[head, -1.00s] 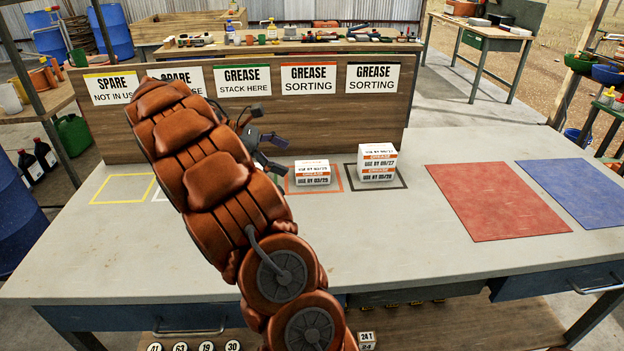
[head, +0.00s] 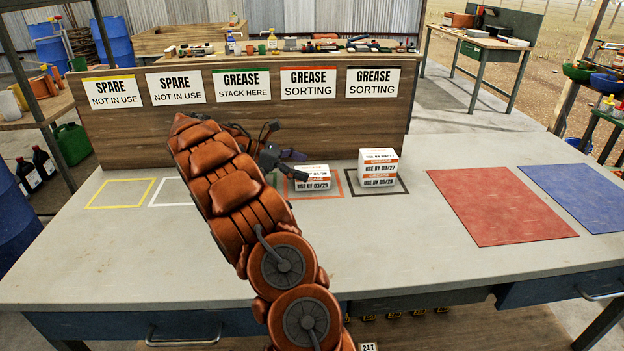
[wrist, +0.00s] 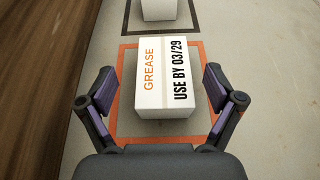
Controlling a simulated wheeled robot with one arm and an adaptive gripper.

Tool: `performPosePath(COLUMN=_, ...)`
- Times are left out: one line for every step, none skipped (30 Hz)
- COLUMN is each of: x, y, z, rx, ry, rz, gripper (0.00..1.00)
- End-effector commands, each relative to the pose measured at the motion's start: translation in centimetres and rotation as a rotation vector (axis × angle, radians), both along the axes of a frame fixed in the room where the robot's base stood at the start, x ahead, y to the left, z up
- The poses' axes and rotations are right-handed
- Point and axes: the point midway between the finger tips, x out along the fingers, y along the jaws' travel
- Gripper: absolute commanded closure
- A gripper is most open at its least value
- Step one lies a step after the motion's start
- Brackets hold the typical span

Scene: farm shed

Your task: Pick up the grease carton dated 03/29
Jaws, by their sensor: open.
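The grease carton dated 03/29 (head: 312,184) is a white box with orange and black print, lying inside the orange-outlined square on the bench. My gripper (head: 290,163) is at its upper left in the head view and overlaps part of it. In the wrist view the carton (wrist: 166,95) shows "USE BY 03/29" on its top. My open gripper (wrist: 158,74) has one finger on each side of it in the picture, with visible gaps. I cannot tell how far the fingertips are above it.
Two stacked grease cartons (head: 378,168) stand just right in the black-outlined square; the upper reads 09/27. A wooden board (head: 200,130) with signs rises behind the squares. The yellow (head: 120,206) and white squares are empty. A red mat (head: 495,210) and blue mat (head: 580,190) lie clear at right.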

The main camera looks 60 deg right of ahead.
Motion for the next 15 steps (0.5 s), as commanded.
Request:
performPosePath(x=-0.1, y=-0.1, z=0.0, rx=-0.001, ry=-0.001, rz=0.001, gripper=0.08)
performPosePath(x=-0.3, y=-0.2, z=-0.1, rx=-0.001, ry=-0.001, rz=0.001, gripper=0.08)
performPosePath(x=-0.5, y=-0.3, z=-0.2, rx=-0.001, ry=-0.002, rz=0.001, gripper=0.08)
performPosePath(x=-0.6, y=-0.4, z=-0.2, rx=-0.001, ry=-0.002, rz=0.001, gripper=0.08)
performPosePath(x=-0.9, y=-0.5, z=-0.3, rx=-0.002, ry=-0.003, rz=0.001, gripper=0.08)
performPosePath(x=-1.2, y=-0.7, z=-0.4, rx=-0.002, ry=-0.003, rz=0.001, gripper=0.08)
performPosePath(x=-1.5, y=-0.8, z=-0.6, rx=-0.002, ry=-0.001, rz=0.0, gripper=0.08)
performPosePath(x=-1.9, y=-1.0, z=-0.7, rx=-0.001, ry=-0.001, rz=-0.002, gripper=0.08)
performPosePath(x=-2.3, y=-1.2, z=-0.9, rx=-0.001, ry=0.001, rz=-0.002, gripper=0.08)
performPosePath(x=-2.7, y=-1.3, z=-1.1, rx=0.0, ry=0.001, rz=-0.003, gripper=0.08)
performPosePath(x=-3.0, y=-1.7, z=-1.3, rx=-0.001, ry=0.001, rz=-0.002, gripper=0.08)
performPosePath(x=-3.3, y=-2.0, z=-1.5, rx=-0.001, ry=-0.001, rz=0.0, gripper=0.08)
performPosePath(x=-3.5, y=-2.2, z=-1.7, rx=0.0, ry=-0.002, rz=0.001, gripper=0.08)
performPosePath(x=-3.6, y=-2.3, z=-1.8, rx=0.0, ry=-0.002, rz=0.001, gripper=0.08)
performPosePath(x=-3.8, y=-2.4, z=-1.9, rx=-0.001, ry=-0.002, rz=0.001, gripper=0.08)
